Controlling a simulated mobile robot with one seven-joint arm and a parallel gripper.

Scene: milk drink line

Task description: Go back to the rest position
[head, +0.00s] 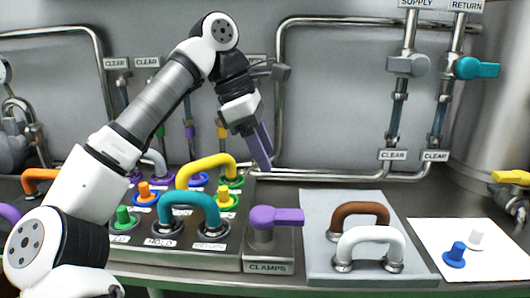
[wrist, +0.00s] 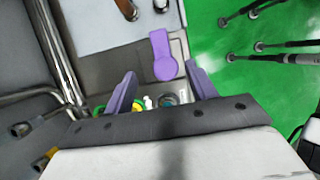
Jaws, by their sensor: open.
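My gripper (head: 262,150) hangs from my raised arm, high over the back of the bench, with its purple fingers pointing down. In the wrist view my gripper (wrist: 162,84) shows two purple fingers spread apart with nothing held between them. A purple clamp lever (head: 276,216) stands on the block labelled CLAMPS, below and in front of the gripper and apart from it. The same purple lever shows beyond the fingertips in the wrist view (wrist: 162,58).
Left of the clamp block is a panel with a teal handle (head: 190,205), a yellow handle (head: 205,165) and several coloured plugs. Right are a grey mat (head: 316,215) with brown and white handles, then a white sheet (head: 425,235). Steel pipes (head: 277,100) run along the back wall.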

